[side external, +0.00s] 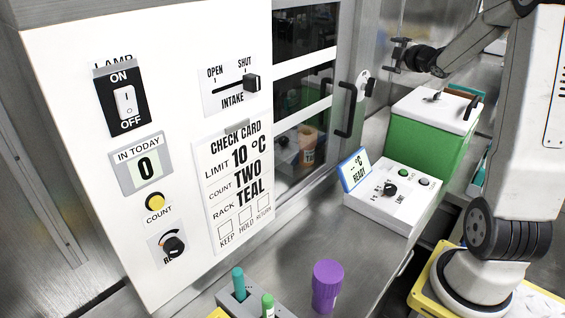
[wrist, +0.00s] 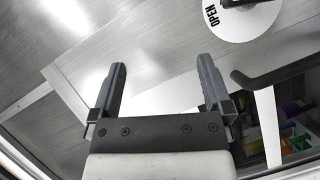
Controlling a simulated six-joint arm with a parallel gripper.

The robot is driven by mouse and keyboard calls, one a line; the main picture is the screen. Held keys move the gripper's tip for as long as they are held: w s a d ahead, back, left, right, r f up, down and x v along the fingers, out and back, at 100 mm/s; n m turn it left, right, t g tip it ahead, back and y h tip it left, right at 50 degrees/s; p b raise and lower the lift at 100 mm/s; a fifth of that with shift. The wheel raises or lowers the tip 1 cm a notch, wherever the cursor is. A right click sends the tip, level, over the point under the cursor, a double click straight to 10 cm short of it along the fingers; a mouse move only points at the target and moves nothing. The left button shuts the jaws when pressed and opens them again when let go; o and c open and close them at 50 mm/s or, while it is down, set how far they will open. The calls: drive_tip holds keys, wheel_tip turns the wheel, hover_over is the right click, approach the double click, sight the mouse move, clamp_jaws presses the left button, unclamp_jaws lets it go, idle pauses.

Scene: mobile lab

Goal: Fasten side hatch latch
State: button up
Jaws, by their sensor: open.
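A round white dial plate (side external: 362,84) with a black knob (side external: 370,87) is on the metal frame right of the hatch door, and looks like the latch.
A green box (side external: 433,140) with a white lid stands below my gripper. A white control box (side external: 385,200) with a blue-framed display (side external: 354,170) is on the bench. A purple container (side external: 327,287) stands in front. The white panel (side external: 185,165) fills the left.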

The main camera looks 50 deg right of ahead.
drive_tip(key=s+n+y, duration=0.1)
drive_tip(key=t, duration=0.1)
approach(373, 88)
drive_tip(key=x, duration=0.3)
drive_tip(key=shift+d+f+n, duration=0.15)
drive_tip(key=shift+d+n, duration=0.05)
drive_tip(key=shift+n, duration=0.1)
drive_tip(key=shift+w, duration=0.1)
drive_tip(key=shift+x, duration=3.85)
drive_tip(key=shift+a, duration=0.1)
drive_tip(key=shift+c, duration=0.2)
drive_tip(key=c, duration=0.9)
drive_tip(key=shift+o, duration=0.2)
